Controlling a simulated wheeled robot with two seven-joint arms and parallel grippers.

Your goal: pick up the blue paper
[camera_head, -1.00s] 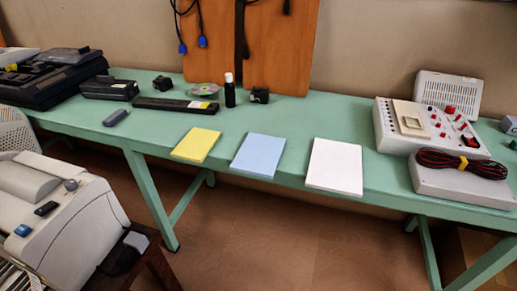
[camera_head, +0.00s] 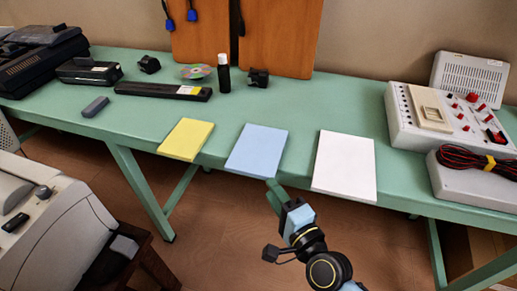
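The blue paper (camera_head: 257,149) lies flat near the front edge of the green table (camera_head: 330,100), between a yellow paper (camera_head: 186,139) and a white paper (camera_head: 344,165). My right gripper (camera_head: 273,188) comes up from below, with its tip just in front of the blue paper's front right corner. I cannot tell whether it touches the paper or the table edge. Its fingers overlap in this view, so their opening does not show. My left gripper is not in view.
A black bottle (camera_head: 224,74), a disc (camera_head: 196,71) and a long black device (camera_head: 164,91) stand behind the papers. A control box (camera_head: 440,120) and a box with coiled red and black cable (camera_head: 475,188) are at the right. A printer-like machine (camera_head: 55,240) is at the lower left.

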